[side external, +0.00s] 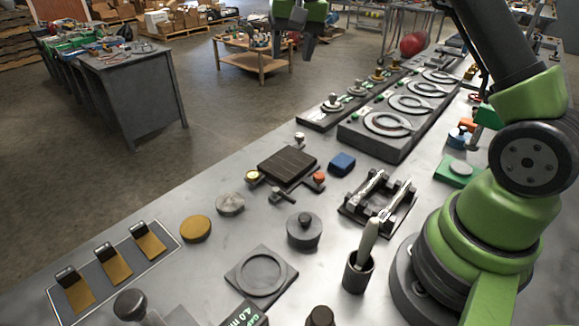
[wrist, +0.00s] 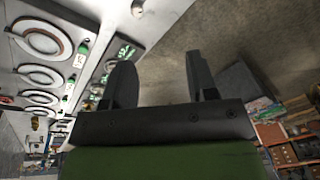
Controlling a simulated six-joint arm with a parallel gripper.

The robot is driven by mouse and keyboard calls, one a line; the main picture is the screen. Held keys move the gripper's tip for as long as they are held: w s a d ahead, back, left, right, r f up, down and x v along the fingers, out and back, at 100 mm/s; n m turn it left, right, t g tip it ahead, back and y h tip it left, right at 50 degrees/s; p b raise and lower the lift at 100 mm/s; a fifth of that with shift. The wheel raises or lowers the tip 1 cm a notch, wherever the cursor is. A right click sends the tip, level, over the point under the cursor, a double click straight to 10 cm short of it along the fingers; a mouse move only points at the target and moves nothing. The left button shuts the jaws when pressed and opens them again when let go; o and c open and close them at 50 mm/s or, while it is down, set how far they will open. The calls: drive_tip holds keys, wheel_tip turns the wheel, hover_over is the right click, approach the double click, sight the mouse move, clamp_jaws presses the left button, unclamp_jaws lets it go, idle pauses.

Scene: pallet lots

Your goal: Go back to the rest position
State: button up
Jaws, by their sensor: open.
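My gripper (side external: 294,40) hangs at the top of the side external view, high above the far part of the workbench and the floor, seen against a low wooden table behind. In the wrist view my gripper (wrist: 160,85) shows two dark fingers spread apart with nothing between them. It is open, empty and touches nothing that I can see.
The metal workbench (side external: 205,280) carries a dark block with round plates (side external: 372,138), a blue block (side external: 342,163), a black tray (side external: 287,166), a cup with a brush (side external: 357,272) and several discs. Grey side tables (side external: 140,95) stand at the left.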

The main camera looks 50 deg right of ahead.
drive_tip(key=s+a+r+n+t, duration=0.1)
drive_tip(key=s+a+r+t, duration=0.1)
drive_tip(key=s+a+r, duration=0.4)
drive_tip(key=s+a+r+n+t, duration=0.1)
drive_tip(key=s+a+r, duration=0.25)
drive_tip(key=s, duration=0.35)
drive_tip(key=s+a+f+n+t+y, duration=0.1)
drive_tip(key=s, duration=0.5)
drive_tip(key=s+a+f+n+t, duration=0.1)
drive_tip(key=s+f, duration=0.1)
drive_tip(key=s, duration=0.5)
drive_tip(key=shift+a+y, duration=0.4)
